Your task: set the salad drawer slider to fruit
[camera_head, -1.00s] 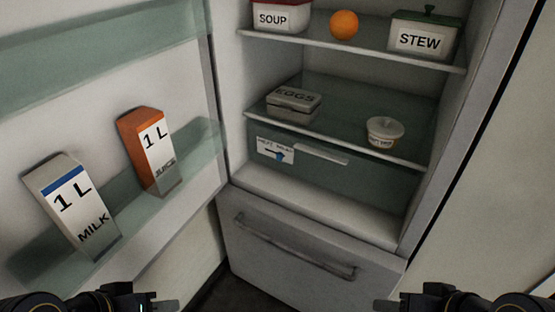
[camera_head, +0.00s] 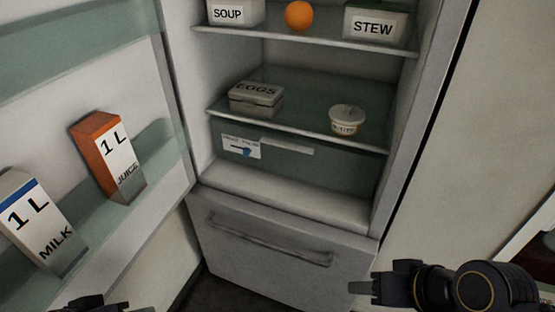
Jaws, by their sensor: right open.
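The salad drawer (camera_head: 330,173) is a translucent greenish box under the lower glass shelf of the open fridge. Its slider panel (camera_head: 232,142) is a white label at the drawer's upper left, with small print along its top. A blue slider knob (camera_head: 246,153) sits on the panel, right of its middle; the print is too small to read surely. My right gripper (camera_head: 364,287) is open and empty, low at the right, in front of the freezer drawer and well apart from the slider. My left gripper (camera_head: 115,307) barely shows at the bottom left edge; its fingers are mostly cut off.
The fridge door (camera_head: 95,35) stands open at the left, holding juice (camera_head: 110,155) and milk (camera_head: 38,220) cartons. An eggs box (camera_head: 256,99) and a small tub (camera_head: 346,120) sit on the shelf above the drawer. The freezer drawer handle (camera_head: 265,242) sticks out below.

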